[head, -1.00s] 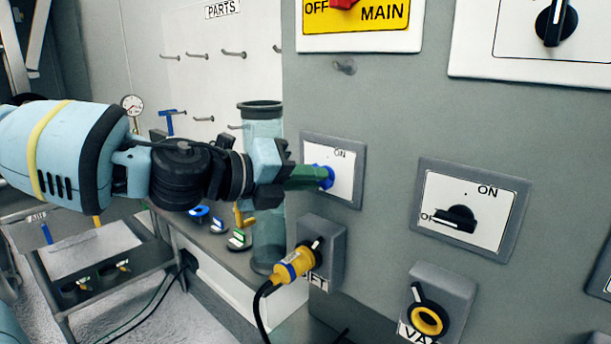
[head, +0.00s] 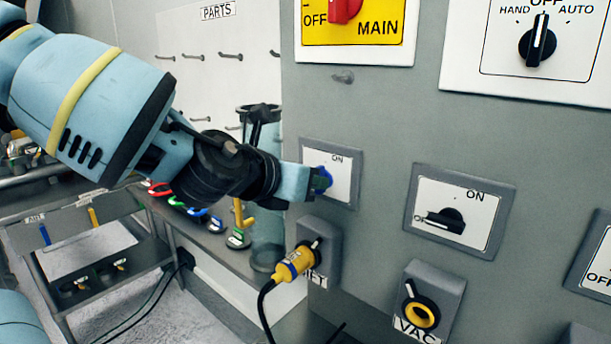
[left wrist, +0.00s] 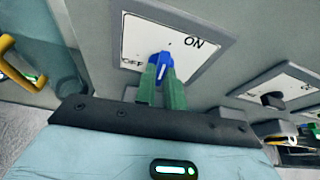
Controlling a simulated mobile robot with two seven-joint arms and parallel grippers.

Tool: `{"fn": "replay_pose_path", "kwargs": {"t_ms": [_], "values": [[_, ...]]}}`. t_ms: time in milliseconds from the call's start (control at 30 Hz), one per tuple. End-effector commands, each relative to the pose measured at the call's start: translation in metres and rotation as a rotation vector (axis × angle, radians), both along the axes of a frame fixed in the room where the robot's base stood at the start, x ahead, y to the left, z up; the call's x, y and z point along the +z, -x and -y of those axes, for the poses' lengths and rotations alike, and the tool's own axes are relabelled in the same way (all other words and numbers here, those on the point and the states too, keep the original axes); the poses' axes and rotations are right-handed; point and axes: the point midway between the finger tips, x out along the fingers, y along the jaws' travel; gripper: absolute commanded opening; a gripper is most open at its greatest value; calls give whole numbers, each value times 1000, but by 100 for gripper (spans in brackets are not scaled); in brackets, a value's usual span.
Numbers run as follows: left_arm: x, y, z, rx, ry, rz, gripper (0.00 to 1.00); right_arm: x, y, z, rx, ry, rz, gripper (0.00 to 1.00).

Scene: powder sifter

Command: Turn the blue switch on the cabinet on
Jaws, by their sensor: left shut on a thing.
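The blue switch (head: 322,179) sits on a white plate marked ON in a grey frame on the cabinet (head: 385,130). In the left wrist view the blue switch (left wrist: 161,68) shows between OFF at the lower left and ON at the upper right, its handle close to upright in that picture. My left gripper (head: 316,182) is at the plate, its green fingers shut on the blue switch; the fingers also show in the left wrist view (left wrist: 161,85). In the head view the gripper hides part of the plate and its OFF side. My right gripper is not in view.
A black switch (head: 445,220) is to the right. Below are a yellow plug (head: 294,263) with a black cable and a VAC socket (head: 421,314). The red MAIN switch (head: 345,10) is above. A clear cylinder (head: 266,240) stands behind my left gripper.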

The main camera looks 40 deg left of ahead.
Motion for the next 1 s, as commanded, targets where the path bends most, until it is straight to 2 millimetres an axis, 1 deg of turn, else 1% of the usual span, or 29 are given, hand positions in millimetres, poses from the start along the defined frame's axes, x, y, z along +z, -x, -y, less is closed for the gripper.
{"fn": "replay_pose_path", "kwargs": {"t_ms": [33,200,400,767,800,967,1000], "values": [[5,0,0,1,-23,10,0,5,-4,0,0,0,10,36],[4,0,0,2,-79,15,0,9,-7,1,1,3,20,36],[4,-1,1,1,-108,18,0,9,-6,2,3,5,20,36],[3,-1,1,2,-111,19,0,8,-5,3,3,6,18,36],[3,-1,1,2,-111,19,12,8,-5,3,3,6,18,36],[3,-1,1,1,-111,17,33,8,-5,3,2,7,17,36],[3,-1,1,0,-110,16,33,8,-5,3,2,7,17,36]]}}
